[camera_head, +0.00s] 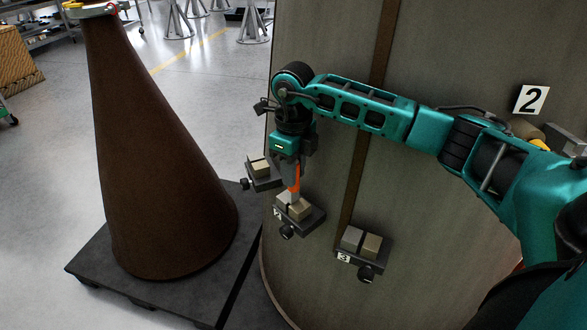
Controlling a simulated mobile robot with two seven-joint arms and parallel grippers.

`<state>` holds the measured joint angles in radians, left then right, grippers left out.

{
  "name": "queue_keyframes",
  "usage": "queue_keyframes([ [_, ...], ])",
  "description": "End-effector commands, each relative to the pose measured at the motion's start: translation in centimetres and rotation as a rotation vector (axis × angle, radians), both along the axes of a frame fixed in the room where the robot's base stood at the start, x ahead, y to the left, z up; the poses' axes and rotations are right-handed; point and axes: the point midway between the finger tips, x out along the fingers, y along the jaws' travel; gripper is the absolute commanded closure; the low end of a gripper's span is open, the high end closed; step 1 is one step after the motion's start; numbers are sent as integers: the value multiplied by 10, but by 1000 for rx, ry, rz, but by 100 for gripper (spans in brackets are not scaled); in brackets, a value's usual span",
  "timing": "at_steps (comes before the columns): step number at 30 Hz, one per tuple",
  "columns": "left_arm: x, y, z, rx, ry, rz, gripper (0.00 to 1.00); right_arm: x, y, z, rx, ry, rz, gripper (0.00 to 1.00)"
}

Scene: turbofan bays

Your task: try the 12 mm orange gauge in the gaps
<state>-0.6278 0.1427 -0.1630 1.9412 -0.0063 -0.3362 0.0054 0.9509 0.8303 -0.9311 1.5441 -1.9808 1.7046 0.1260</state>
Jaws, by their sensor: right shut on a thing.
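My right gripper (291,165) points down and is shut on the orange gauge (295,182). The gauge is upright, and its lower end meets the pair of tan blocks on the middle gap fixture (313,223). I cannot tell whether its tip is in the gap or only above it. The left gap fixture (265,183), with light blocks, sits just behind to the left. The right gap fixture (371,261), labelled 3, carries two blocks with a narrow gap between them. The middle fixture's label is partly visible. My left gripper is not in view.
The fixtures are on a large grey curved casing (440,230) with a brown vertical strip and a "2" plate (531,99). A tall brown cone (150,150) stands on a dark pallet (100,275) at left. Metal stands (178,20) are behind, on open floor.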

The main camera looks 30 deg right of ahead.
Motion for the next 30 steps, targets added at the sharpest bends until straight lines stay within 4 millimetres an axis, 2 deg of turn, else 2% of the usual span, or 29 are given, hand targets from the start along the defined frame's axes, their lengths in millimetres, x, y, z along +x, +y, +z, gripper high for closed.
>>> queue_keyframes([
  [10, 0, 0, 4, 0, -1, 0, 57, 0, 0, 6, 0, 0, 0, 100],
  [30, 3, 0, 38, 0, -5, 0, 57, 0, 0, 53, 0, -2, 0, 100],
])
